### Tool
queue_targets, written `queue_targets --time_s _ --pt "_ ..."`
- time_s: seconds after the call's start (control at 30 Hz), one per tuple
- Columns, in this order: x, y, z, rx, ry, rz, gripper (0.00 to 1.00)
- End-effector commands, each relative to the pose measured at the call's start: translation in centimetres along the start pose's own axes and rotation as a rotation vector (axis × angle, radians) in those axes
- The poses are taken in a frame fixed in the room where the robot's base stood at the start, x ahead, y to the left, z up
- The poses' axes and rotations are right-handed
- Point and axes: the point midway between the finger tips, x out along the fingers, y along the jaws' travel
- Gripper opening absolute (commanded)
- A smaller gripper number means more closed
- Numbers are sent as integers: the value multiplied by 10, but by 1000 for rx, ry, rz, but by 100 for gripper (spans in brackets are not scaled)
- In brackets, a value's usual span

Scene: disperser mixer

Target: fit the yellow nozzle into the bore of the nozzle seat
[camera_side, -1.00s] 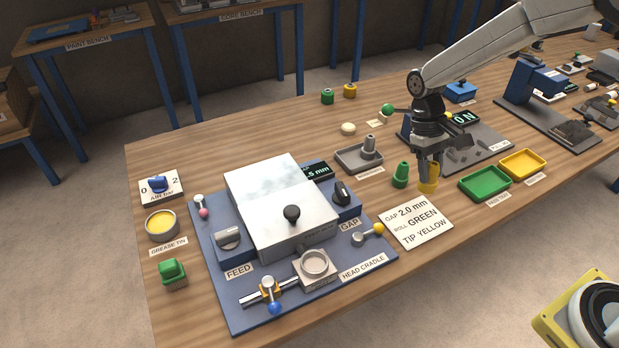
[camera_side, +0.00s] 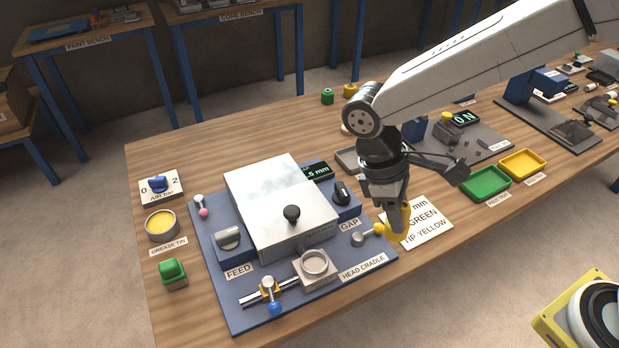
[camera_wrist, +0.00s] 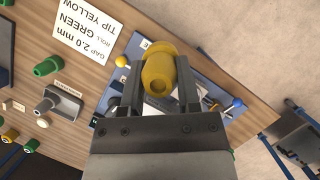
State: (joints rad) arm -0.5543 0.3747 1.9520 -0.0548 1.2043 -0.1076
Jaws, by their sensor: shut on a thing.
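The yellow nozzle (camera_side: 397,226) is held between the jaws of my gripper (camera_side: 397,210), above the instruction card's left side. A grey block with a round open ring, likely the nozzle seat (camera_side: 315,265), stands at the front of the blue machine plate by the HEAD CRADLE label. My gripper is to the right of it and higher, apart from it. In the wrist view the nozzle and gripper cover most of the machine.
The machine's silver cover (camera_side: 280,205) with a black knob stands left of my gripper. A yellow-knobbed lever (camera_side: 368,234) and a blue-knobbed clamp (camera_side: 271,293) flank the ring block. The card (camera_side: 425,230) lies below; green (camera_side: 485,183) and yellow (camera_side: 522,163) trays are at right.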

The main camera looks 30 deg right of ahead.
Motion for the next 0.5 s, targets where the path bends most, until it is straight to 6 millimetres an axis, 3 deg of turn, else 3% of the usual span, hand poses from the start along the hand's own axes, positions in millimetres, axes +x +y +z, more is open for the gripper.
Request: queue_targets --time_s 0.2,0.5 --pt "-8 -43 12 -151 1 64 0" --pt "-12 -67 22 -238 -2 100 0"
